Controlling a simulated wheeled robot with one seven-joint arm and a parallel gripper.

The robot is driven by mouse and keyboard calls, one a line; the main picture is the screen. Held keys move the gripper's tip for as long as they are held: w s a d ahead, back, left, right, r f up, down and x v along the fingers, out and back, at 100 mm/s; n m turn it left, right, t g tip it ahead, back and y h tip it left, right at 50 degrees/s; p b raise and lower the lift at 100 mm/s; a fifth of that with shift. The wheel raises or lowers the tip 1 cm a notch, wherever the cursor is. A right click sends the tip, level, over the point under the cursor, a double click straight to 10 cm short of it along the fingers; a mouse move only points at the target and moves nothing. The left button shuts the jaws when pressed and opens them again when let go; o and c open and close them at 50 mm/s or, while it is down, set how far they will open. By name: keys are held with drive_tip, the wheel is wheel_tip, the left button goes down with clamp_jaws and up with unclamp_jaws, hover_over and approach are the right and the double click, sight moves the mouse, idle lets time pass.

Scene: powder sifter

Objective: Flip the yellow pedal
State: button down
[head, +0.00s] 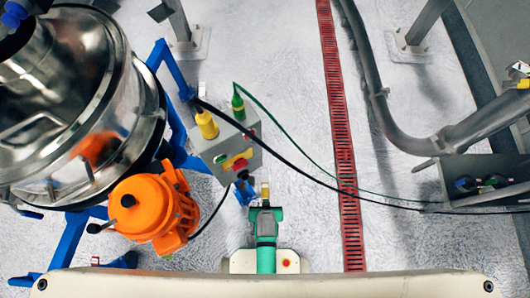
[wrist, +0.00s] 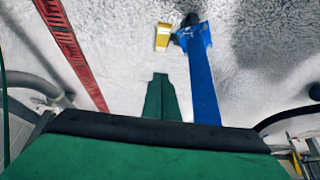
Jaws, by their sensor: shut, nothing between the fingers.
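The yellow pedal (head: 265,189) is a small yellow plate near the floor, just beyond my gripper's tip in the head view. In the wrist view the yellow pedal (wrist: 163,37) lies above the fingertips, beside a blue foot (wrist: 195,40). My green gripper (head: 266,212) points toward the pedal, and its closed fingers show in the wrist view (wrist: 161,78). The fingers are shut and empty. A gap shows between them and the pedal in the wrist view; I cannot tell the height difference.
A grey control box (head: 228,150) with buttons stands beyond the pedal. A steel sifter drum (head: 65,95) and orange motor (head: 148,208) are at left. A black cable (head: 315,178) runs right.

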drive_tip(key=w+f+g, duration=0.3)
drive_tip(key=w+f, duration=0.1)
drive_tip(key=f, duration=0.2)
drive_tip(key=shift+w+f+g, duration=0.2)
drive_tip(key=shift+g, duration=0.2)
approach(265, 193)
drive_tip(key=s+f, duration=0.2)
drive_tip(key=shift+s+d+f, duration=0.1)
drive_tip(key=shift+d+f, duration=0.05)
drive_tip(key=shift+f, duration=0.15)
drive_tip(key=shift+s+f, duration=0.25)
drive_tip(key=shift+f, duration=0.7)
drive_tip(key=shift+f, duration=0.1)
